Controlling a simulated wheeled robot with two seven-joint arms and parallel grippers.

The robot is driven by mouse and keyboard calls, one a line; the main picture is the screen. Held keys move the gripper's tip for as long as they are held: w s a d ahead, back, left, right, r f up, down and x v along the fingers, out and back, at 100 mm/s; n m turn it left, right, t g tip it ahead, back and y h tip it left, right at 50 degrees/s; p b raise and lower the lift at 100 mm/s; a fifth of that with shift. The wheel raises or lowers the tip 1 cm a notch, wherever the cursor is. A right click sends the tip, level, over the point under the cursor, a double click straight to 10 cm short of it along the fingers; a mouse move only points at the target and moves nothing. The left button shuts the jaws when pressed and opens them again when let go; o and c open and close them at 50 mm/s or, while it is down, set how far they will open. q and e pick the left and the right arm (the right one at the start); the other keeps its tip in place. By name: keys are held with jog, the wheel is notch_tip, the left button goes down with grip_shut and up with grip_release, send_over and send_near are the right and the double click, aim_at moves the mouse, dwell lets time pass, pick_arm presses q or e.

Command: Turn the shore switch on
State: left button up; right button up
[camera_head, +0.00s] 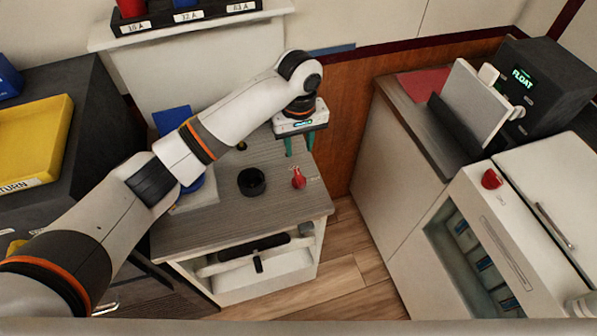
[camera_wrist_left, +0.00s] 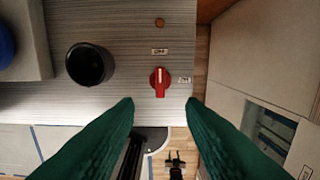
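A red rotary switch (camera_head: 299,178) sits on the grey wood-grain counter top near its right edge. It also shows in the left wrist view (camera_wrist_left: 160,82), with its handle upright in the picture and a pale mark along it. Two small labels (camera_wrist_left: 160,51) lie beside it, one above and one to the right; I cannot read them. My left gripper (camera_head: 299,145) is above the counter, behind the switch in the head view, with teal fingers spread. In the wrist view the open fingertips (camera_wrist_left: 160,106) are either side of and below the switch, not touching it. My right gripper is out of view.
A black round cup (camera_head: 252,181) stands left of the switch. A second red knob (camera_head: 491,179) is on the white unit at right. A dark box reading FLOAT (camera_head: 545,80) stands behind it. A yellow tray (camera_head: 35,140) is at left.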

aim_at(299, 175)
pick_arm(q)
notch_tip(299, 175, down, 12)
jog(key=shift+p, duration=1.1)
jog(key=shift+c, duration=0.4)
grip_shut()
